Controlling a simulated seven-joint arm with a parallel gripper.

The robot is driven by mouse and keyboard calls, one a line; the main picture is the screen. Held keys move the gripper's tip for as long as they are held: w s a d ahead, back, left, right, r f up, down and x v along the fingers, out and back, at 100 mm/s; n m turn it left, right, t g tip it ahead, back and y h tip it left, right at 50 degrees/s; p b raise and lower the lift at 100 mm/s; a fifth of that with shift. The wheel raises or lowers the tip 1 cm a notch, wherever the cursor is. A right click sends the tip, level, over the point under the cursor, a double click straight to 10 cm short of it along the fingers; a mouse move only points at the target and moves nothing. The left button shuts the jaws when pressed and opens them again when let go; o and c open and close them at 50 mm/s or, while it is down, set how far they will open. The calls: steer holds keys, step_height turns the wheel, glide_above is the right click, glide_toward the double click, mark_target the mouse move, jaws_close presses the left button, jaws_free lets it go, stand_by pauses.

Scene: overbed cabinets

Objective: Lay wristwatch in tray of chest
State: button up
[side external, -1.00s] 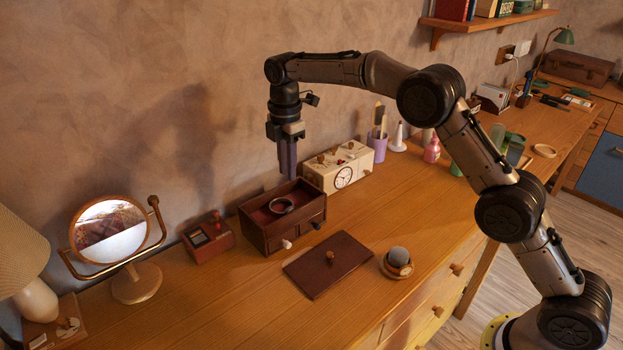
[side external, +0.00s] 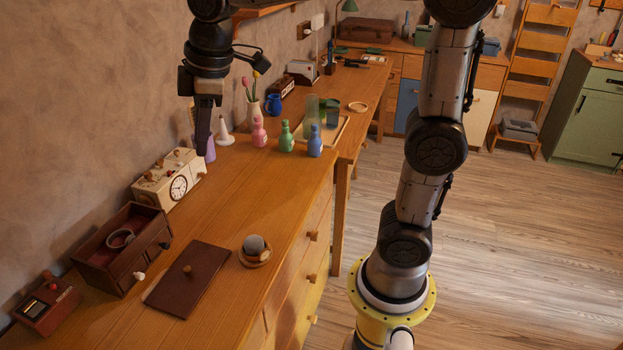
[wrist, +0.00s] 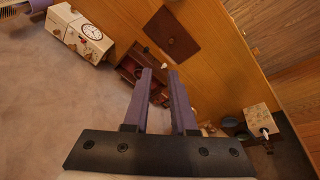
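The chest (side external: 98,270) is a dark brown wooden box with its top open, showing a red-lined tray (side external: 93,248). A ring-shaped band, which looks like the wristwatch (side external: 121,238), lies inside the tray. My gripper (side external: 203,150) is raised above the table, clear of the chest. In the wrist view, my gripper (wrist: 161,72) has its two purple-grey fingers apart with nothing held between them. The chest also shows there (wrist: 130,65), partly hidden behind the fingers. Its brown lid (side external: 188,279) lies flat on the table beside it.
A cream clock box (side external: 168,181) stands behind the chest, and a small brown box (side external: 46,303) stands at its left. Several bottles (side external: 259,133) stand farther back. The table front is clear.

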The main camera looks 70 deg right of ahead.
steer(key=s+d+f+m+t, duration=0.1)
steer(key=s+f+m, duration=0.2)
steer(key=s, duration=0.6)
steer(key=s+d+f+m+t, duration=0.1)
steer(key=s+f+m, duration=0.2)
steer(key=s, duration=0.6)
steer(key=shift+s+f+m, duration=0.25)
steer(key=shift+s+m, duration=0.15)
steer(key=shift+m, duration=0.5)
